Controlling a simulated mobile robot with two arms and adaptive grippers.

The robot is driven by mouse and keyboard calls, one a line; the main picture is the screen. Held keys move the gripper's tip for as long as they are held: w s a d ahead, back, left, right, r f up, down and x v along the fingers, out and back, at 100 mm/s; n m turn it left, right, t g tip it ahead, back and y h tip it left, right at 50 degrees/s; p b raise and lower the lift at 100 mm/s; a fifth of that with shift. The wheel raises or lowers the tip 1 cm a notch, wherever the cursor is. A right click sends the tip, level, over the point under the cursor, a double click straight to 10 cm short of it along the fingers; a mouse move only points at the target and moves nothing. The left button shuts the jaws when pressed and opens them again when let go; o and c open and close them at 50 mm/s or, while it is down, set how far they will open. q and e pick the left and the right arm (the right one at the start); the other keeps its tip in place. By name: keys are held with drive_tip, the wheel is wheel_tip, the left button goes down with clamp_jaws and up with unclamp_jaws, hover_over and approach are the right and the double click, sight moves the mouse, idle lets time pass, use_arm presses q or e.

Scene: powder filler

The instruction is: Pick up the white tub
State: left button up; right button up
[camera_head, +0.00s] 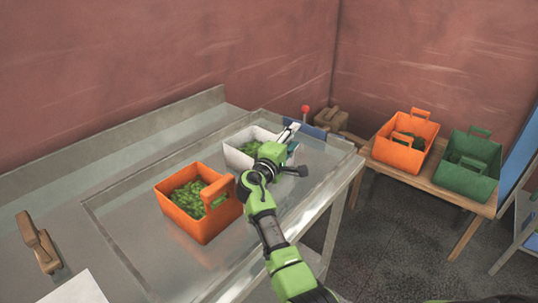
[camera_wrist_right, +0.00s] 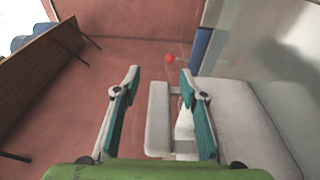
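The white tub (camera_head: 234,157) stands on the metal table in the head view, with green leafy bits inside. Its right side is partly hidden by my right arm. Its pale handle bar (camera_head: 288,133) sticks up at the right end. My right gripper (camera_head: 290,151) is at that end. In the right wrist view the open right gripper (camera_wrist_right: 159,112) has its teal fingers on either side of the pale handle (camera_wrist_right: 158,119), with a clear gap on the left. The tub's pale body (camera_wrist_right: 245,125) shows beyond the right finger. My left gripper is not in view.
An orange tub (camera_head: 190,222) with green contents stands close in front of the white tub. A red knob (camera_head: 305,108) is behind it. A wooden table (camera_head: 430,178) at right holds another orange tub (camera_head: 401,154) and a green tub (camera_head: 467,180). A wooden-handled tool (camera_head: 40,243) lies at left.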

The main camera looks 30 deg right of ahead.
drive_tip(key=shift+w+d+f, duration=0.1)
drive_tip(key=shift+w+d, duration=0.15)
drive_tip(key=shift+d, duration=0.1)
drive_tip(key=shift+c, duration=0.4)
clamp_jaws()
